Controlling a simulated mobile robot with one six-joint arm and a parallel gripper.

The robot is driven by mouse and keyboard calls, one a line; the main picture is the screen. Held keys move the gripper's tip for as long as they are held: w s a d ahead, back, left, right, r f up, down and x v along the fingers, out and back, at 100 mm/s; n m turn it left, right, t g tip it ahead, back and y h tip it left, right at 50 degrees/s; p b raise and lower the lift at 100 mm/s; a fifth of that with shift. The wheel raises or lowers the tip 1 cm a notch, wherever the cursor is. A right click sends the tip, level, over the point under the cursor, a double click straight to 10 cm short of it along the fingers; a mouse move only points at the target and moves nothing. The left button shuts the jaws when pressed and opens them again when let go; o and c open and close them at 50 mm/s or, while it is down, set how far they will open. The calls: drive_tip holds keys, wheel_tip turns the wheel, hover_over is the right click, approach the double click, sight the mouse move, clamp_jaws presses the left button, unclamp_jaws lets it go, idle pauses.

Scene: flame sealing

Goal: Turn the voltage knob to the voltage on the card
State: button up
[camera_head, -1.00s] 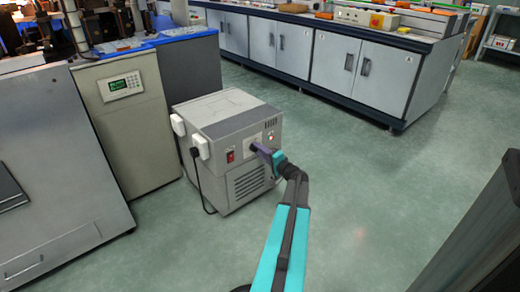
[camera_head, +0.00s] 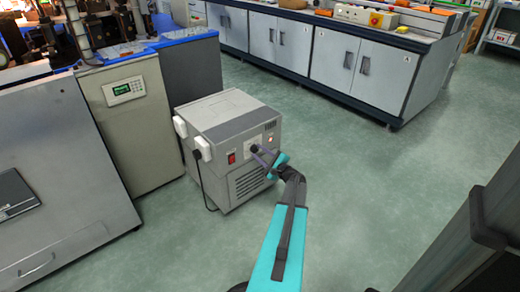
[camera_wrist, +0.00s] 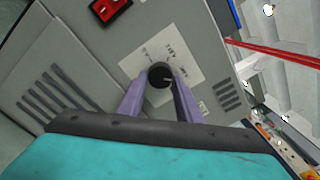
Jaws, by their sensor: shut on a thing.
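The black round voltage knob (camera_wrist: 160,75) sits on a white label plate (camera_wrist: 186,67) on the front of a grey box (camera_head: 231,130). A short white pointer line on the knob runs toward the right in the wrist view. The marks around it are too small to read. My gripper (camera_wrist: 161,84) has its two purple fingers shut on the knob, one on each side. In the head view my gripper (camera_head: 264,154) reaches the box's front from the right. I cannot make out a card with a voltage in these views.
A red rocker switch (camera_head: 231,158) is beside the plate. Vent slots (camera_head: 249,182) lie below. White plugs (camera_head: 203,147) and a black cable are on the box's left side. A beige cabinet (camera_head: 125,130) stands left.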

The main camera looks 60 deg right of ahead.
drive_tip(key=m+p, duration=0.5)
drive_tip(key=shift+r+m, duration=0.15)
drive_tip(key=shift+m, duration=0.15)
drive_tip(key=shift+a+f+m+p, duration=0.1)
drive_tip(key=shift+m+p, duration=0.75)
drive_tip(key=shift+m, duration=0.15)
drive_tip(key=shift+a+f+m+p, duration=0.1)
drive_tip(key=shift+m+p, duration=0.7)
drive_tip(key=shift+m, duration=0.2)
drive_tip(key=o, duration=1)
drive_tip(key=p+v, duration=0.1)
drive_tip(key=v, duration=1.2)
drive_tip(key=shift+s+a+p, duration=0.15)
drive_tip(key=shift+s+p, duration=0.15)
drive_tip(key=shift+s, duration=0.05)
